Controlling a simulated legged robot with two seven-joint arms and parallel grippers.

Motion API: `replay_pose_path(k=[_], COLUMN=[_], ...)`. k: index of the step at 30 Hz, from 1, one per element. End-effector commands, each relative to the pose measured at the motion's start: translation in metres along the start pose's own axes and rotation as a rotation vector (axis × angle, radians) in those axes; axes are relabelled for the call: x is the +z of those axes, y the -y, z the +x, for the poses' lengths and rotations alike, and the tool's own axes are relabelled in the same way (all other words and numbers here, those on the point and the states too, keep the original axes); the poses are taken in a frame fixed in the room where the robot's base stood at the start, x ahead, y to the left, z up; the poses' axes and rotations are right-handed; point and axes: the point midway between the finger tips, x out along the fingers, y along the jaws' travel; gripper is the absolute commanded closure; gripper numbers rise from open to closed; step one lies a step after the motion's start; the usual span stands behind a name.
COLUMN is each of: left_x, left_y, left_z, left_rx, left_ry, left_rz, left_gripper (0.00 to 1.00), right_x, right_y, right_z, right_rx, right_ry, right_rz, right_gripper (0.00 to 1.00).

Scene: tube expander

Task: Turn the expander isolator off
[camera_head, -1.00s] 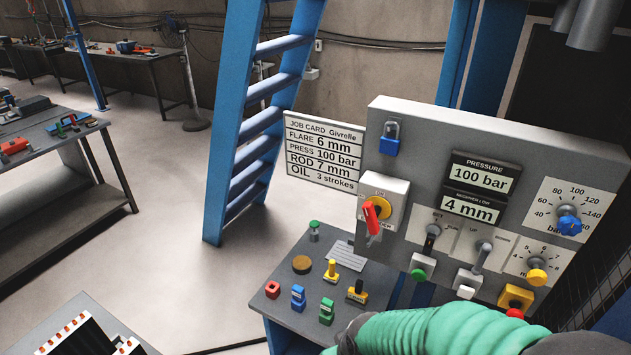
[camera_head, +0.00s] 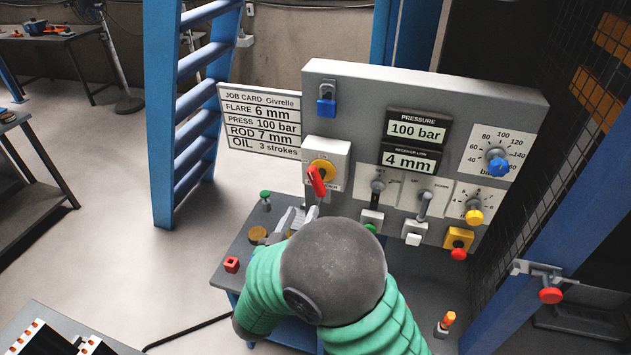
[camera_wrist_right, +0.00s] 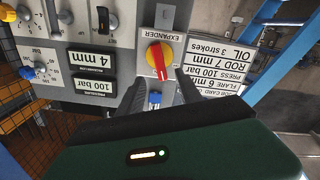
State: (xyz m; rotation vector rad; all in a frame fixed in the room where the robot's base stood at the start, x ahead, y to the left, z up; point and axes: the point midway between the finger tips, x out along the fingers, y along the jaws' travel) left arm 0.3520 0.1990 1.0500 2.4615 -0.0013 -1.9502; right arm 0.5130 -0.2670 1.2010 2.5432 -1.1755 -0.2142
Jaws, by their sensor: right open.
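The expander isolator is a red handle on a yellow disc (camera_head: 318,178), on a pale box at the panel's left side. Its handle is tilted, its lower end towards the right of the yellow centre in the head view. It also shows upside down in the right wrist view as a red and yellow knob (camera_wrist_right: 159,61). My right gripper (camera_head: 298,213) is open and empty, just below the isolator in the head view. In the wrist view its dark fingers (camera_wrist_right: 160,82) spread either side of the knob, apparently without touching. My left gripper is not in view.
A blue padlock (camera_head: 326,106) hangs above the isolator. The job card (camera_head: 262,120) stands left of it. Levers (camera_head: 424,204) and dials (camera_head: 497,165) are to the right. My arm covers much of the small bench (camera_head: 232,250) below.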

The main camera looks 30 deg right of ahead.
Motion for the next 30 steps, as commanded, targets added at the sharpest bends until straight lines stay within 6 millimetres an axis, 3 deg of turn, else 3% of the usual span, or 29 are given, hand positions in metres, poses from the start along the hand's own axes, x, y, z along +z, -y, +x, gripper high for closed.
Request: replay_pose_path(k=[6,13,18,25,30], left_x=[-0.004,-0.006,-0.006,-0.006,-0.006], left_y=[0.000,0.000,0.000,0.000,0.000], left_z=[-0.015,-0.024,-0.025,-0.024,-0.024], left_rx=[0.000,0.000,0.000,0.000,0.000], left_ry=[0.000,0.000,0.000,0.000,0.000], left_rz=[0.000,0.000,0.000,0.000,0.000], left_gripper=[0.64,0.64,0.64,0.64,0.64], right_x=[-0.002,-0.002,-0.001,0.000,0.000], right_y=[-0.003,-0.002,-0.001,0.000,0.000], right_z=[0.059,0.105,0.117,0.118,0.118], right_rx=[0.004,0.001,-0.001,-0.002,-0.002], right_ry=[0.002,0.000,0.000,0.000,0.000], right_rz=[-0.001,0.001,0.001,0.002,0.002], right_gripper=[0.58,0.58,0.58,0.59,0.82])
